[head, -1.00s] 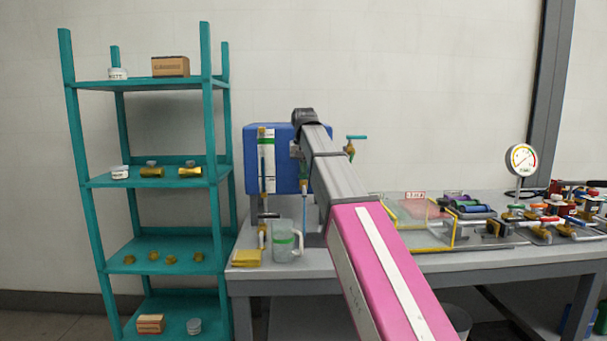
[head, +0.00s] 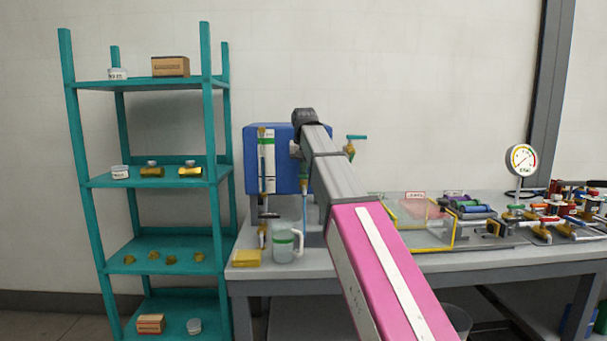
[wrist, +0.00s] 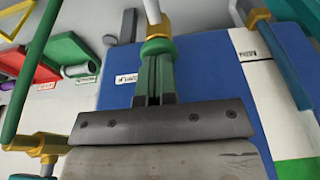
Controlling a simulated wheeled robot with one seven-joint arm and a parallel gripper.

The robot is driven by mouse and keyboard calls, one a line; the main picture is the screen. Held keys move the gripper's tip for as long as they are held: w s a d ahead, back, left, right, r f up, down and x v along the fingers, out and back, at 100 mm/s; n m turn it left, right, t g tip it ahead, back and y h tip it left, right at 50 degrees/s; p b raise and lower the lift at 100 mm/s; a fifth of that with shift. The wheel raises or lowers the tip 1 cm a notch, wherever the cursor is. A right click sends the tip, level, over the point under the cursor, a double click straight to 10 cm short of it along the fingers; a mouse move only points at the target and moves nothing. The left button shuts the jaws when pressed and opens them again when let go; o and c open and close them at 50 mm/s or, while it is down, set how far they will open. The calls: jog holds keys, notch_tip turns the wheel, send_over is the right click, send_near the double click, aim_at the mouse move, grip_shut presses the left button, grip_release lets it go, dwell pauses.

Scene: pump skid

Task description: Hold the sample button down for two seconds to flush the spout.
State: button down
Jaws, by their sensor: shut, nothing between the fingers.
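The blue panel box (head: 257,180) stands on the bench, with a white sight-gauge strip (head: 268,147) on its left. My arm covers its right part in the head view. In the wrist view the blue panel (wrist: 220,75) fills the middle and right. My gripper (wrist: 154,52) has its green fingers together and empty, pointing at the panel area beside a small white label (wrist: 127,77).
A yellow block (head: 247,257) lies left of the jug on the bench (head: 330,262). A yellow-framed tray (head: 425,249), pipework with valves and a round gauge (head: 521,158) stand to the right. A teal shelf (head: 145,83) stands left.

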jog(key=shift+r, duration=1.35)
jog(key=shift+r, duration=2.5)
